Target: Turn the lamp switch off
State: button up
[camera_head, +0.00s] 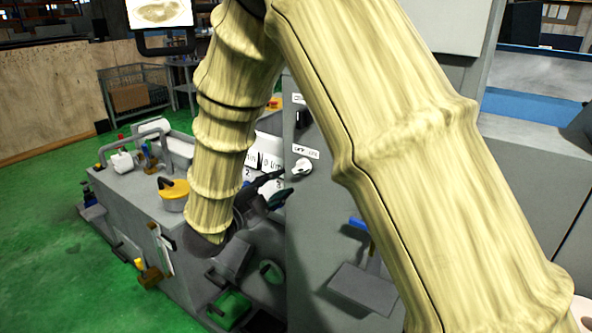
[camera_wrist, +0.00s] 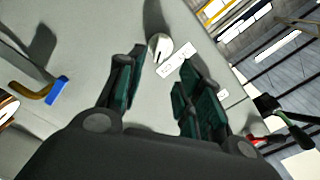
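A white round knob (camera_head: 301,168), which I take for the lamp switch, sits on the grey machine panel with a small white label (camera_head: 306,152) just above it. The lettering is too small to read surely. In the wrist view the knob (camera_wrist: 160,46) lies just beyond and between my fingertips, with the label (camera_wrist: 176,60) beside it. My gripper (camera_wrist: 161,66) is open, its dark green finger pads spread apart with nothing between them. In the head view my gripper (camera_head: 276,188) is just left of and below the knob, pointing toward it, apart from it. My arm hides part of the machine.
A black switch (camera_head: 303,118) sits higher on the same panel. A blue-ended lever (camera_head: 358,224) sticks out lower right; its yellow and blue handle (camera_wrist: 45,93) shows left in the wrist view. A yellow round part (camera_head: 173,197) lies on the machine bed at left.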

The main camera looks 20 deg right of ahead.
aim_at(299, 171)
jog(key=p+x, duration=0.2)
jog(key=x, duration=0.6)
jog(key=shift+w+d+p, duration=0.2)
jog(key=shift+d+p, duration=0.15)
jog(key=shift+c, duration=0.2)
grip_shut()
